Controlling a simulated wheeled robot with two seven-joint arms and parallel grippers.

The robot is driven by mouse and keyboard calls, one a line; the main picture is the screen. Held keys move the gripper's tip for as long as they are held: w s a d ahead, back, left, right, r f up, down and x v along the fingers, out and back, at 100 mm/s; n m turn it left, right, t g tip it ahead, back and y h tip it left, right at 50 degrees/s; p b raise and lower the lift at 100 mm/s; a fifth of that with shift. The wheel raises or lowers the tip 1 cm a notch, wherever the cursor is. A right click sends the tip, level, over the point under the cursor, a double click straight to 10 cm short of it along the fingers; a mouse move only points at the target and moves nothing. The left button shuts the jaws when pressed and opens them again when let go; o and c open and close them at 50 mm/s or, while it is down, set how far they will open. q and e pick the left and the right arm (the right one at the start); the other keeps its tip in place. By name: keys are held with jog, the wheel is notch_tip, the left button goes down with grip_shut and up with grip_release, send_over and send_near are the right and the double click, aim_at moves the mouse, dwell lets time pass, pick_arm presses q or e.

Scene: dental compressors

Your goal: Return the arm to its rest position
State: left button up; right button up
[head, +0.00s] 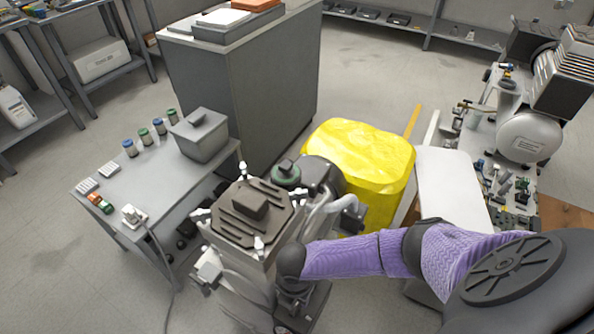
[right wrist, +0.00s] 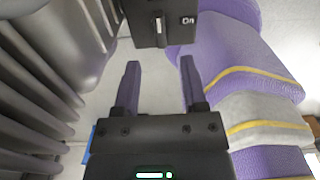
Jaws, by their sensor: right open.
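My right arm (head: 350,256), in a purple sleeve, reaches in from the right in the head view. It bends down at a dark joint in front of a grey compressor (head: 228,240) with a dark slotted top. I cannot make out the gripper there. In the right wrist view my right gripper (right wrist: 160,63) is open, with two purple fingers apart and nothing between them. A black box (right wrist: 155,22) with a switch marked "On" is beyond the fingertips. Grey ribbed surfaces (right wrist: 30,90) are close on the left. My left arm and gripper are not in view.
A grey cabinet (head: 240,80) stands behind. A yellow covered bin (head: 360,160) is beyond my arm. A bench with machine parts (head: 505,185) is at the right.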

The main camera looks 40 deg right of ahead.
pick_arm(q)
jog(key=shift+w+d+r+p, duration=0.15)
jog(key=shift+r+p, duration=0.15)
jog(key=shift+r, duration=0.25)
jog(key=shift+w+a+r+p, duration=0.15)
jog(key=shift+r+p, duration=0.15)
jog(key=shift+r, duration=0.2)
pick_arm(e)
notch_tip(320, 180, up, 4)
jog(key=shift+f, duration=0.2)
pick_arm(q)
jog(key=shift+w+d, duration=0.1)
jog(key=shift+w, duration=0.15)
